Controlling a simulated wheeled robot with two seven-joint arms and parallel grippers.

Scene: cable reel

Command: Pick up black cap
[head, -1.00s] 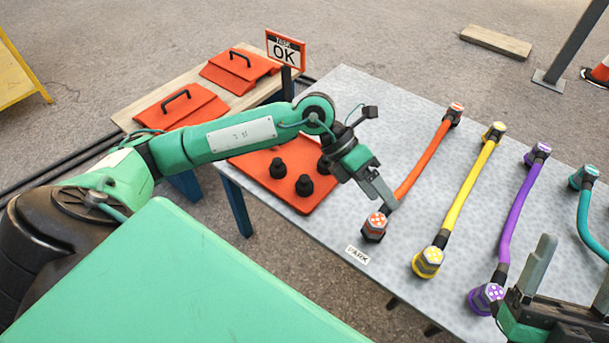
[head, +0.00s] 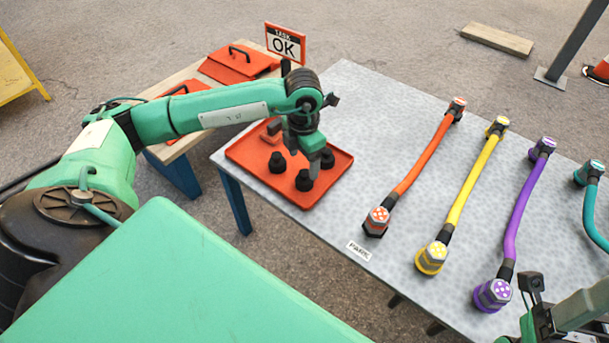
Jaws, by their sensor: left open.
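Several black caps stand in the orange tray at the left end of the grey table. One cap (head: 277,162) is at the left, one (head: 304,181) at the front, and one (head: 327,158) at the right, partly behind a finger. My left gripper (head: 304,161) is open and points down over the tray. Its fingers are low among the caps, and one finger overlaps the right and front caps in view. I cannot tell whether it touches them. My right gripper (head: 562,318) is at the bottom right, partly cut off, with its jaw gap unclear.
The orange tray (head: 247,156) has a raised rim. Orange (head: 408,172), yellow (head: 468,190), purple (head: 518,213) and teal (head: 587,222) cables lie across the table (head: 360,95). A sign reading OK (head: 286,44) stands behind the tray. A wooden bench holds orange lidded plates (head: 238,65).

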